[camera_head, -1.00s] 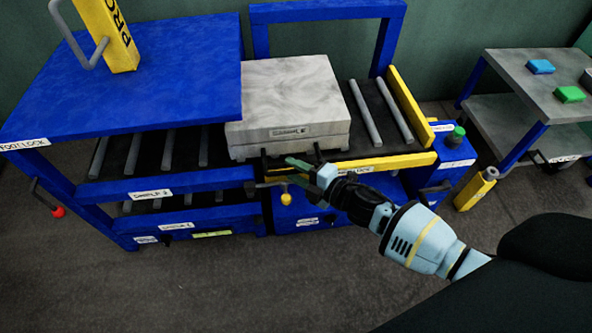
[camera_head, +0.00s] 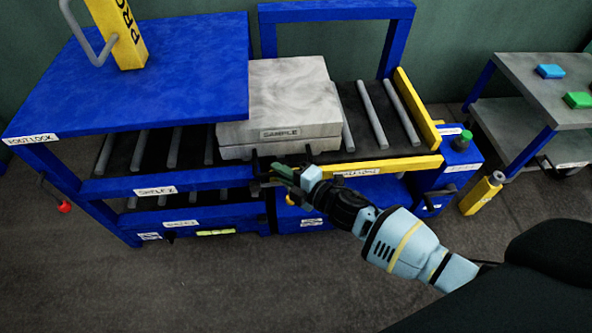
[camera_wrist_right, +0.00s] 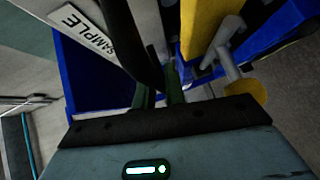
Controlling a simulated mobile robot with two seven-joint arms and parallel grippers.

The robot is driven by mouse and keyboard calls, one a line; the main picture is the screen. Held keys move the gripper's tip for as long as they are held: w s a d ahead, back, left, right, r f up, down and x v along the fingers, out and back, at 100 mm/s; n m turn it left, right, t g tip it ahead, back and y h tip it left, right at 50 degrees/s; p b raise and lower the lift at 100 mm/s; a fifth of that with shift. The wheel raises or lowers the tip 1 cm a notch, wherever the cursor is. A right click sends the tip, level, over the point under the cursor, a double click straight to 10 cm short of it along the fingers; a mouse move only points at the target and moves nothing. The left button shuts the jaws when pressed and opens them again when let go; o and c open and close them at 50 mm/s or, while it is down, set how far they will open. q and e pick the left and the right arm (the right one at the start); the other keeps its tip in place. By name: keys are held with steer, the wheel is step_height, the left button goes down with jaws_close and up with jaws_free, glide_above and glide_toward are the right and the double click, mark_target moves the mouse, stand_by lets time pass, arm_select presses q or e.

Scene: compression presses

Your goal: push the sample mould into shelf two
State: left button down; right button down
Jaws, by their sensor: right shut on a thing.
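The sample mould (camera_head: 290,92) is a pale grey two-layer block labelled SAMPLE. It sits on rollers, its left part at the open right side of shelf two (camera_head: 110,187), under the blue top. Its label (camera_wrist_right: 88,30) shows in the right wrist view. My right gripper (camera_head: 283,172) is at the mould's lower front edge. In the right wrist view its green fingers (camera_wrist_right: 160,90) are shut on a dark bar (camera_wrist_right: 143,45), which appears to be a handle on the mould's front; the grip is partly hidden. My left gripper is not in view.
Bare rollers (camera_head: 372,115) lie right of the mould, bounded by a yellow end rail (camera_head: 417,112). The blue top (camera_head: 190,60) overhangs shelf two. A blue box with a green button (camera_head: 462,142) and a yellow post (camera_head: 482,193) stand right. A grey side table (camera_head: 545,95) is farther right.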

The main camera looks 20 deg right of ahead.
steer(key=shift+s+a, duration=0.1)
steer(key=shift+a, duration=0.2)
steer(key=c, duration=1.9)
jaws_free()
steer(key=o, duration=0.4)
steer(key=shift+s+d, duration=0.15)
steer(key=shift+d, duration=0.15)
steer(key=shift+o, duration=0.2)
steer(key=shift+d, duration=0.1)
steer(key=p+v, duration=0.2)
steer(key=v, duration=0.5)
steer(key=shift+s+d, duration=0.2)
steer(key=shift+s, duration=0.05)
steer(key=shift+r, duration=0.1)
